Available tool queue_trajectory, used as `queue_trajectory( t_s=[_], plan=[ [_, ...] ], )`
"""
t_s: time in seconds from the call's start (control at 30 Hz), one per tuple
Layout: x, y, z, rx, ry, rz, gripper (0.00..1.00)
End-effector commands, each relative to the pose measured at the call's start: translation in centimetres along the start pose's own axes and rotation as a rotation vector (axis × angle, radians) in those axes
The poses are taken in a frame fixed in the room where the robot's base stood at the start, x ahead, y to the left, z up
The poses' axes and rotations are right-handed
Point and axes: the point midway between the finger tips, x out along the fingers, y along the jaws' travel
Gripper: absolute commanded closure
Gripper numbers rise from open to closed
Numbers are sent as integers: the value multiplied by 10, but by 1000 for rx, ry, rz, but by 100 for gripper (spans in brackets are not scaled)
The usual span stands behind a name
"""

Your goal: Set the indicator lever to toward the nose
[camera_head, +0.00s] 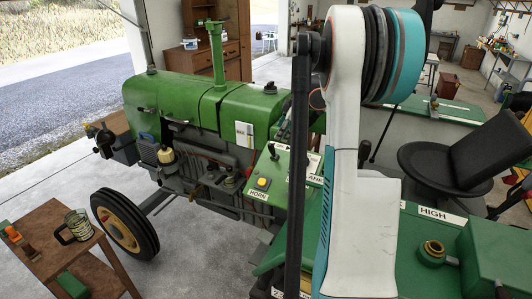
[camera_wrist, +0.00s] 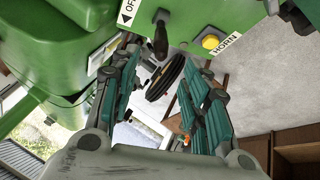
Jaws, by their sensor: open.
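A short black lever (camera_head: 272,151) stands on a green panel near the yellow horn button (camera_head: 263,183); no label in view names it the indicator lever. In the wrist view, a black lever (camera_wrist: 161,36) rises from the panel between a partly cut-off "OF" label and the yellow button (camera_wrist: 210,42). My gripper (camera_wrist: 160,72) is open and empty, its two teal fingers apart. The lever is beyond the fingertips, near the top of the wrist view, with no contact visible. My gripper is hidden in the head view. The tractor's green nose (camera_head: 170,98) points left.
My white arm blocks the middle right of the head view. A black seat (camera_head: 470,155) is at the right. A wooden table (camera_head: 55,240) with a can stands at the lower left, beside the front wheel (camera_head: 124,222). Concrete floor is clear between table and tractor.

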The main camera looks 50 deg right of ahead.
Motion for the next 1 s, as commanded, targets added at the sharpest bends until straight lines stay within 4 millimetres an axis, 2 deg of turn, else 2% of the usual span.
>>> queue_trajectory(
  t_s=[0.17,0.7,0.83,1.0],
  plan=[
    [16,0,2,-4,-4,-2,58],
    [115,0,1,-2,-3,-2,58],
    [128,0,1,-2,-3,-2,58],
    [136,0,1,-2,-3,-1,58]
  ],
)
